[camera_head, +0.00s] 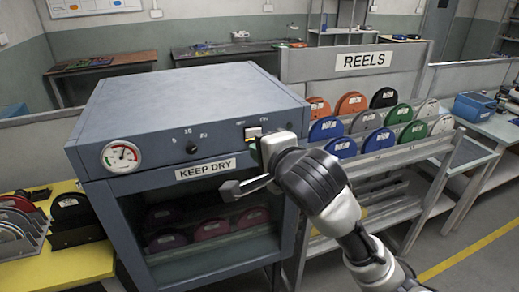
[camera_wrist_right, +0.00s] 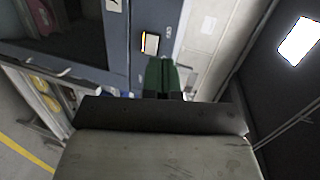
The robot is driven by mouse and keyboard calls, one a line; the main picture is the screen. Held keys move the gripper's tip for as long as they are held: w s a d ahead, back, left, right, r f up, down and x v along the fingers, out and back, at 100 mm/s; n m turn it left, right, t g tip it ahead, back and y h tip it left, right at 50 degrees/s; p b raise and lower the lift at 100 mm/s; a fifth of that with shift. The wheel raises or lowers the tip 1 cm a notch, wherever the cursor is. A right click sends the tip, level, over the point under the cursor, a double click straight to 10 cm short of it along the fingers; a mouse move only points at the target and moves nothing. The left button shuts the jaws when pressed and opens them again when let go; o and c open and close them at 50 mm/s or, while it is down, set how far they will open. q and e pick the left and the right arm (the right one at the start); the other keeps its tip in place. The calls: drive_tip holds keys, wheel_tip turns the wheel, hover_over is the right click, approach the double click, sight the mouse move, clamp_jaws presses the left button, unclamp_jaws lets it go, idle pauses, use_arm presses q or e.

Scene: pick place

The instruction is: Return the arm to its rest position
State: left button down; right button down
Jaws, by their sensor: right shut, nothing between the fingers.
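My right arm (camera_head: 322,190) reaches in from the lower right of the head view, and its wrist is in front of the blue-grey drying cabinet (camera_head: 190,100). The right gripper's dark green fingers (camera_wrist_right: 160,72) show in the wrist view, closed together with nothing held. They point toward the cabinet's front panel, close to a small lit orange and white switch (camera_wrist_right: 150,42). The switch also shows in the head view (camera_head: 252,133), just left of my wrist. My left gripper is not seen.
A grey bar handle (camera_head: 245,187) juts out at the cabinet front below the wrist. A rack of coloured reels (camera_head: 375,143) stands close on the right. A yellow table (camera_head: 75,265) with reels is at left. Open floor lies at the lower right.

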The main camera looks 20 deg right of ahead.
drive_tip(key=shift+s, duration=0.1)
